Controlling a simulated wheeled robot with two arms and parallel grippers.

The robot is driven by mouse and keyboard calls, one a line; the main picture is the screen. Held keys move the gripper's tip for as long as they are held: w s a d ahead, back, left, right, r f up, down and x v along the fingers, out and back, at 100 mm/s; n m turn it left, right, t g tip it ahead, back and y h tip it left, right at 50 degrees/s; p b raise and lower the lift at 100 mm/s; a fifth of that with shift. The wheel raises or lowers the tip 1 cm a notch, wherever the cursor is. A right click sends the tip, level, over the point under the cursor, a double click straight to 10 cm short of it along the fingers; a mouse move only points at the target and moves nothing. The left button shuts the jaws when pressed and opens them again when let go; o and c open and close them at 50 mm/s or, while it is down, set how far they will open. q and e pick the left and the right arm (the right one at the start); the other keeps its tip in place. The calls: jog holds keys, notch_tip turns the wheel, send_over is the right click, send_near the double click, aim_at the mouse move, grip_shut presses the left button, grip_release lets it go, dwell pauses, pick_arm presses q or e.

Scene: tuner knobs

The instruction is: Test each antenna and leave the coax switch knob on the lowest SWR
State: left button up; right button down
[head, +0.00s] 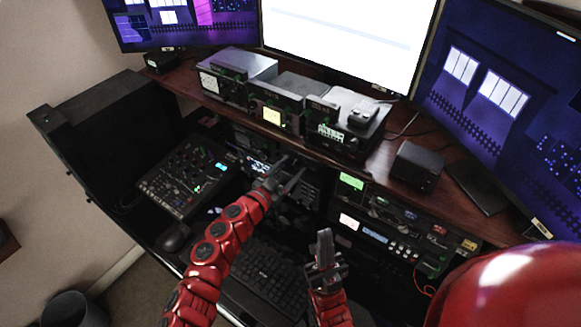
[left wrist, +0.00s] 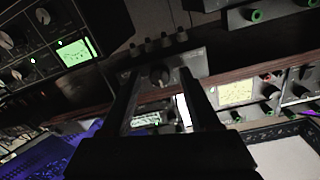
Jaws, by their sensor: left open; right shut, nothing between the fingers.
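In the left wrist view, a dark box carries a round knob (left wrist: 159,76), which looks like the coax switch knob. It shows in the gap between the two fingers of my left gripper (left wrist: 160,82); I cannot tell whether they touch it or which position it points to. In the head view my left gripper (head: 289,176) is open in front of the equipment under the shelf, and the knob cannot be made out there. A lit yellowish meter (left wrist: 236,93) and a green-lit meter (left wrist: 75,54) show in the wrist view; their needles are unreadable. My right gripper (head: 323,247) is shut and empty, lower down.
Radio boxes with lit faces (head: 271,114) stand on the wooden shelf (head: 385,165). A mixer (head: 188,175) and a keyboard (head: 268,280) lie below. A black cube (head: 416,165) stands at the right. Monitors (head: 350,38) line the back.

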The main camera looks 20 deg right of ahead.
pick_arm(q)
jog(key=shift+c, duration=0.2)
grip_shut()
jog(key=shift+m, duration=0.4)
jog(key=m, duration=0.2)
jog(key=shift+m, duration=0.4)
jog(key=shift+m+b, duration=0.4)
jog(key=shift+m, duration=1.8)
jog(key=shift+o, duration=0.2)
grip_release()
